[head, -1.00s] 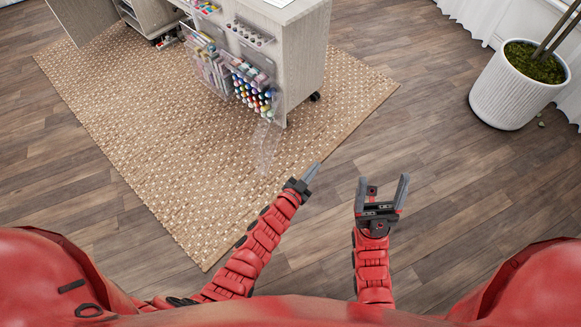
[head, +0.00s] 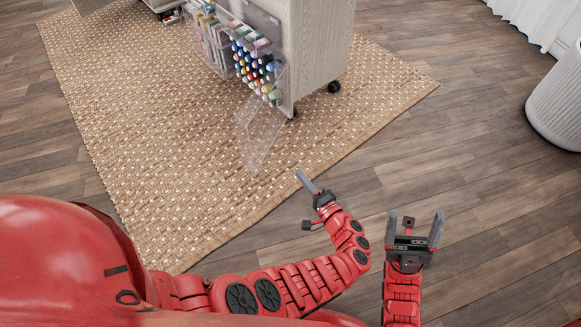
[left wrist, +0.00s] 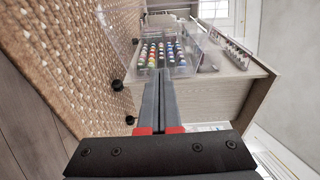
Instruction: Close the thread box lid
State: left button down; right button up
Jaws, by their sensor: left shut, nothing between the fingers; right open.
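The clear thread box (head: 284,82) hangs on the side of the cabinet and holds several colourful thread spools (head: 254,66). Its transparent lid (head: 258,135) hangs open, sloping down and outward from the box's lower edge. My left gripper (head: 301,174) is shut and empty, pointing up-left, to the lower right of the lid and apart from it. In the left wrist view its closed fingers (left wrist: 160,74) point toward the spools, which show just beyond the tips. My right gripper (head: 415,219) is open and empty, over the floor to the right.
The pale wooden cabinet (head: 320,45) stands on black casters (head: 334,87) on a woven rug (head: 130,130). More clear holders (head: 212,42) hang left of the thread box. A white planter (head: 558,105) stands at far right. The wooden floor (head: 470,150) between is clear.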

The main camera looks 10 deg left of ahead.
pick_arm(q)
jog(key=s+a+b+x, duration=0.1)
jog(key=s+a+x, duration=0.1)
jog(key=x, duration=1)
jog(key=shift+f, duration=0.15)
jog(key=shift+a, duration=0.25)
